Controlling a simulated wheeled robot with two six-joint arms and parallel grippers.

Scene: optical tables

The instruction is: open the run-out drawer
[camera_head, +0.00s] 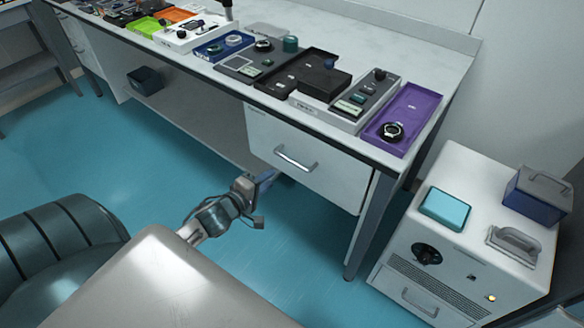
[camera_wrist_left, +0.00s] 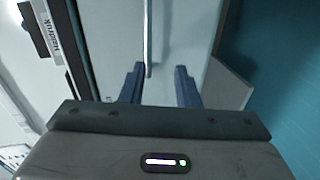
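A white drawer (camera_head: 315,160) with a silver bar handle (camera_head: 296,159) hangs under the right part of the bench. Its front looks shut. A small label on it is too small to read. My left gripper (camera_head: 266,183) is just below and left of the handle in the head view. In the left wrist view my left gripper (camera_wrist_left: 160,85) is open, with its two blue-grey fingers apart and nothing between the tips. The handle (camera_wrist_left: 148,40) lies ahead of them, nearer the left finger, and runs lengthwise away from the gripper. My right gripper is not in view.
The bench top (camera_head: 420,55) carries several trays and devices, including a purple tray (camera_head: 405,115) at its right end. A bench leg (camera_head: 370,225) stands right of the drawer. A white cabinet (camera_head: 465,240) stands farther right. The blue floor before the drawer is clear.

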